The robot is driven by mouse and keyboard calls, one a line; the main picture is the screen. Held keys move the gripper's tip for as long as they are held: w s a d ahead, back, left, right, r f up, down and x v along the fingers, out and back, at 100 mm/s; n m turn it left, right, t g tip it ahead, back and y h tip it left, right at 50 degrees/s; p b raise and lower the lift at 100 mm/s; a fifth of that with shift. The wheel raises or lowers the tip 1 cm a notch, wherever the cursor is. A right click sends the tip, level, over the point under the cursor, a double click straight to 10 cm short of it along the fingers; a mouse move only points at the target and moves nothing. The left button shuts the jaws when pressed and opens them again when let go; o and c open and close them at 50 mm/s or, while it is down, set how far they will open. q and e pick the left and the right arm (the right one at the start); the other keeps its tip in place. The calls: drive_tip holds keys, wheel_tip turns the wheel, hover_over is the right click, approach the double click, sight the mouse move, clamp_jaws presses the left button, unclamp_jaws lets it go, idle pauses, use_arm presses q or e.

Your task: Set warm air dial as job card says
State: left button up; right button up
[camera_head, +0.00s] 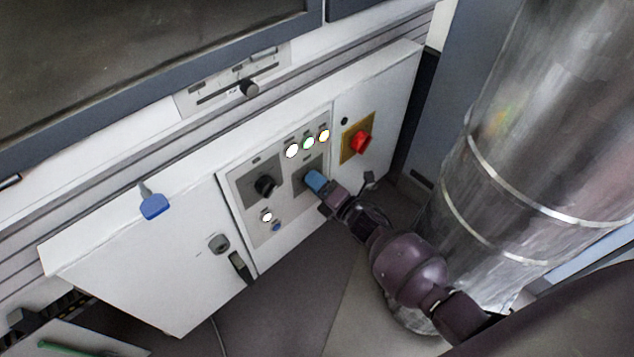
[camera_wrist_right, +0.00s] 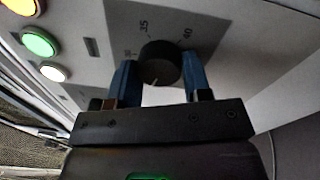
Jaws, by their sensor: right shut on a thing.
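The dial in my right gripper is a round black knob (camera_wrist_right: 160,64) on a grey scale plate, seen in the right wrist view. Numbers around it include what reads as 35 and 40, and a pale pointer line shows on the knob. My right gripper (camera_wrist_right: 158,80) has its two blue fingers on either side of the knob, shut on it. In the head view the right gripper (camera_head: 314,181) reaches the control panel (camera_head: 240,192) and hides the dial. A second black knob (camera_head: 265,186) sits left of it. No job card is readable. My left gripper is not in view.
White, green and yellow lamps (camera_head: 309,143) are above the dial. A red switch on a yellow plate (camera_head: 360,142) is to the right. A large metal duct (camera_head: 540,150) stands close to my right arm.

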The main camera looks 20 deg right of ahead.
use_arm(q)
drive_tip(key=p, duration=0.1)
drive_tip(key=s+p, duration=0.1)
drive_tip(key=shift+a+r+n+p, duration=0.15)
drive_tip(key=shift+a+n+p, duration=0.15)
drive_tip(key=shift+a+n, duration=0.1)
use_arm(e)
drive_tip(key=m+h, duration=0.1)
drive_tip(key=m, duration=1.3)
drive_tip(key=m+h, duration=0.1)
drive_tip(key=m, duration=1.3)
drive_tip(key=shift+s+a, duration=0.1)
drive_tip(key=shift+a, duration=0.05)
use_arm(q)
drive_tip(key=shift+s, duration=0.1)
use_arm(e)
drive_tip(key=shift+m, duration=0.3)
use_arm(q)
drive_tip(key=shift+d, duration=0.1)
use_arm(e)
drive_tip(key=o, duration=0.9)
drive_tip(key=shift+s, duration=0.1)
